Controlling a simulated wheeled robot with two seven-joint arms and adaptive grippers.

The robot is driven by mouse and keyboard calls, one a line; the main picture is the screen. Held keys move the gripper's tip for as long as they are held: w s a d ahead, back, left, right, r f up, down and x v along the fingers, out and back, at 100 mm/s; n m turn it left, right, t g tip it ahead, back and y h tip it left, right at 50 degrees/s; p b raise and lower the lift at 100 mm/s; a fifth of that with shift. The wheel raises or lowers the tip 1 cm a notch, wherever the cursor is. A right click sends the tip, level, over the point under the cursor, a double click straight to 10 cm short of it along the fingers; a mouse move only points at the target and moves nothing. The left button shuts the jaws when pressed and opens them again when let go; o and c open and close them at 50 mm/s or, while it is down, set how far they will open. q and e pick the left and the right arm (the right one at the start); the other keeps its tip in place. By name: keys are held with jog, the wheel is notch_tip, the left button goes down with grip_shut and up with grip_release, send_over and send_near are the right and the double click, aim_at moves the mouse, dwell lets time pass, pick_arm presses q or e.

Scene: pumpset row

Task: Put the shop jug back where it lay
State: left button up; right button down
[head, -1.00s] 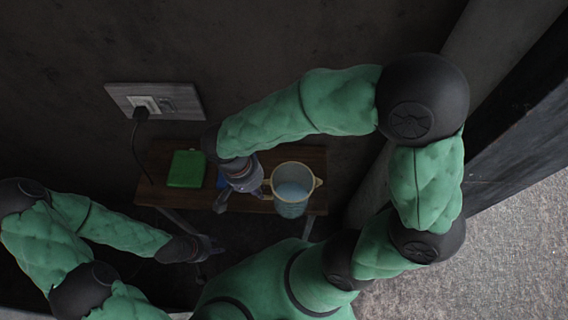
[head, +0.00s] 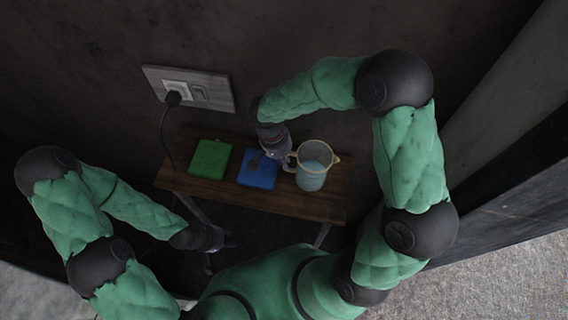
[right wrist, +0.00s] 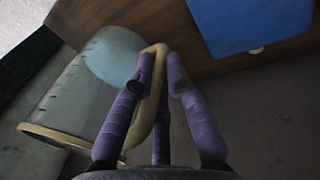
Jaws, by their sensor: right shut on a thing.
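The shop jug (head: 312,168) is a clear, pale blue-tinted jug with a tan rim and handle. It appears upright at the right part of the wooden bench (head: 285,203); I cannot tell if its base touches the top. My right gripper (head: 287,160) is shut on its handle, left of the jug. In the right wrist view the purple fingers (right wrist: 160,85) close around the tan handle, with the jug body (right wrist: 85,95) at the left. My left gripper (head: 228,240) hangs low in front of the bench, and its jaws are too dark to read.
A blue flat item (head: 258,176) lies on the bench left of the jug, close to my right gripper. A green flat item (head: 210,158) lies further left. A wall socket panel (head: 190,89) with a plugged-in black cable (head: 163,135) is behind. Bare bench shows right of the jug.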

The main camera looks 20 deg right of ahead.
jog(key=f, duration=0.2)
jog(key=w+f, duration=0.1)
jog(key=f, duration=0.1)
jog(key=shift+d+f+b, duration=0.1)
jog(key=shift+d+b, duration=0.1)
jog(key=shift+b, duration=0.1)
jog(key=c, duration=1.2)
grip_release()
jog(key=shift+c, duration=0.2)
jog(key=p+v, duration=0.1)
jog(key=v, duration=1.1)
jog(key=shift+p, duration=0.3)
